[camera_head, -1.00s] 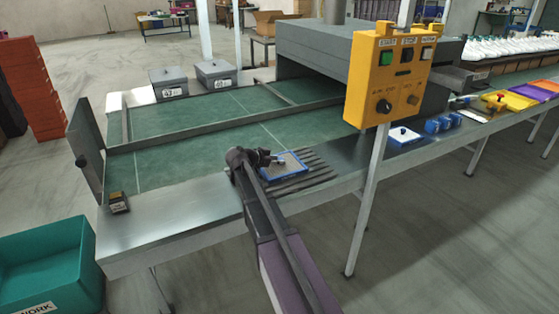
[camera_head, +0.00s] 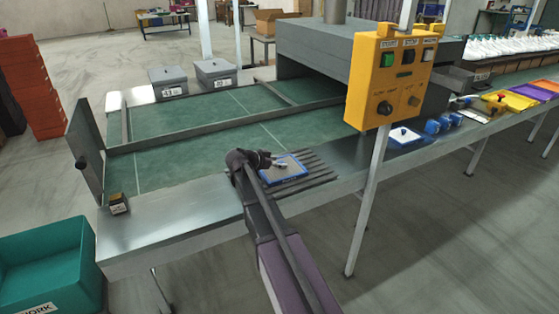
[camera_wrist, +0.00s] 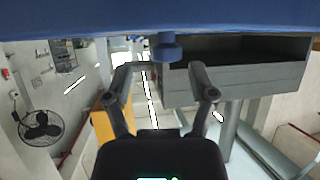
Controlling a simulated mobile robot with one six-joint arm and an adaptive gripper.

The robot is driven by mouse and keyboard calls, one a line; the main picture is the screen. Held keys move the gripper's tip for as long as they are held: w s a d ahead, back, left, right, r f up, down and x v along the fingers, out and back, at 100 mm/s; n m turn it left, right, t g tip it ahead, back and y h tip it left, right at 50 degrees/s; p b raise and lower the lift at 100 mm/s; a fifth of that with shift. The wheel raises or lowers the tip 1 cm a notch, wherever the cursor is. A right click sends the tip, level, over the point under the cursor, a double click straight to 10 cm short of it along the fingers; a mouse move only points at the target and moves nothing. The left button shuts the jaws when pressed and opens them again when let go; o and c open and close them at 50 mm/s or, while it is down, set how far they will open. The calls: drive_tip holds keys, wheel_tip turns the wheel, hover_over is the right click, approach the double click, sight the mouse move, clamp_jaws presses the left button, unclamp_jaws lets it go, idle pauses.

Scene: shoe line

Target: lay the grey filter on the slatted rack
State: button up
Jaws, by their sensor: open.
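The grey filter (camera_head: 290,169), a flat panel with a blue frame, lies on the slatted rack (camera_head: 318,167), whose dark slats show on its right. My gripper (camera_head: 280,160) is just over the filter, partly hidden by my own wrist. In the wrist view my gripper (camera_wrist: 165,82) has its two fingers spread, with nothing held between them. A blue surface (camera_wrist: 80,20) fills the top of that view, with a blue knob (camera_wrist: 168,47) pointing down from it between the fingertips; it looks like the filter's underside or frame, and contact cannot be told.
A yellow control box (camera_head: 390,75) on a post stands right of the rack. A blue-and-white panel (camera_head: 404,137) and several blue parts (camera_head: 440,124) sit farther right. A green belt (camera_head: 200,150) lies behind, with a small dark block (camera_head: 118,203) at left.

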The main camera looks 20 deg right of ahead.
drive_tip(key=p+v, duration=0.4)
drive_tip(key=v, duration=0.7)
drive_tip(key=shift+w+a+r+p, duration=0.2)
drive_tip(key=shift+a+r+p, duration=0.1)
drive_tip(key=shift+a+p, duration=0.1)
drive_tip(key=s+a+f+n+g+y, duration=0.1)
drive_tip(key=s+a+f+n+y, duration=0.2)
drive_tip(key=s, duration=0.4)
drive_tip(key=s+a+f+n+g+y, duration=0.1)
drive_tip(key=s+a+f+n+y, duration=0.3)
drive_tip(key=s+n, duration=0.3)
drive_tip(key=s+a+f+n+y, duration=0.3)
drive_tip(key=s+a+n+y, duration=0.1)
drive_tip(key=s, duration=0.5)
drive_tip(key=shift+s+a+f+n+g+y, duration=0.2)
drive_tip(key=shift+a+f+n+g+y, duration=0.15)
drive_tip(key=shift+n+y, duration=0.35)
drive_tip(key=shift+r, duration=0.1)
drive_tip(key=shift+c, duration=0.2)
